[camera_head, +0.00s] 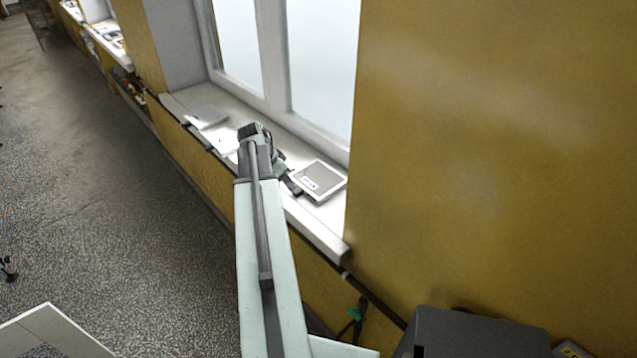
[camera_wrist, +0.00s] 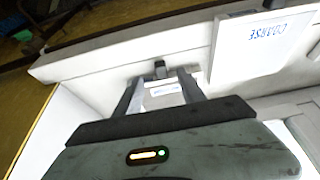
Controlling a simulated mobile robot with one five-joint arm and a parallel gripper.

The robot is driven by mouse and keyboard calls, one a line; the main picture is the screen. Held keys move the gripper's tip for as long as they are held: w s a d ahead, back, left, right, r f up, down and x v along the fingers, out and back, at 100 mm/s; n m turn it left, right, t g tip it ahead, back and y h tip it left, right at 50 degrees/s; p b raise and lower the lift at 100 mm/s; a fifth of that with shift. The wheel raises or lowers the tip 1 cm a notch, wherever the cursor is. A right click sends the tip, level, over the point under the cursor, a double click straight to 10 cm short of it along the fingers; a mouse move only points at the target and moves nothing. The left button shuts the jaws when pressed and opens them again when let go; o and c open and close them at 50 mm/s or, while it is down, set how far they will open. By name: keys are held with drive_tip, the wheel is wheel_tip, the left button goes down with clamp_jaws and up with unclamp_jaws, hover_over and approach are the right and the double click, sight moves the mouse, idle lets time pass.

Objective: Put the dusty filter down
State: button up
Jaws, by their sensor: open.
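A flat square filter (camera_head: 325,174) with a grey face, pale frame and small blue-marked label lies on the white window sill (camera_head: 326,216). It is the likeliest dusty filter, though dust is hard to make out. My gripper (camera_head: 292,186) is over the sill, close to this filter's left side; whether they touch cannot be told. In the wrist view my gripper (camera_wrist: 157,88) is open, its fingers spread either side of a small white labelled piece (camera_wrist: 164,90) with a dark tab. I cannot tell whether that piece belongs to the filter.
A white panel marked COARSE (camera_wrist: 262,45) shows upside down beside the fingers. Farther left along the sill lie a pale square item (camera_head: 207,116) and a white sheet (camera_head: 224,141). The window (camera_head: 318,70) stands behind. A dark box (camera_head: 470,335) is at lower right. The floor left is mostly clear.

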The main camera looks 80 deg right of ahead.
sight(294, 193)
drive_tip(key=shift+b+x, duration=1.05)
drive_tip(key=shift+x, duration=0.05)
drive_tip(key=b+x, duration=0.5)
drive_tip(key=x, duration=0.1)
drive_tip(key=shift+s+r, duration=0.1)
drive_tip(key=shift+r, duration=0.15)
clamp_jaws()
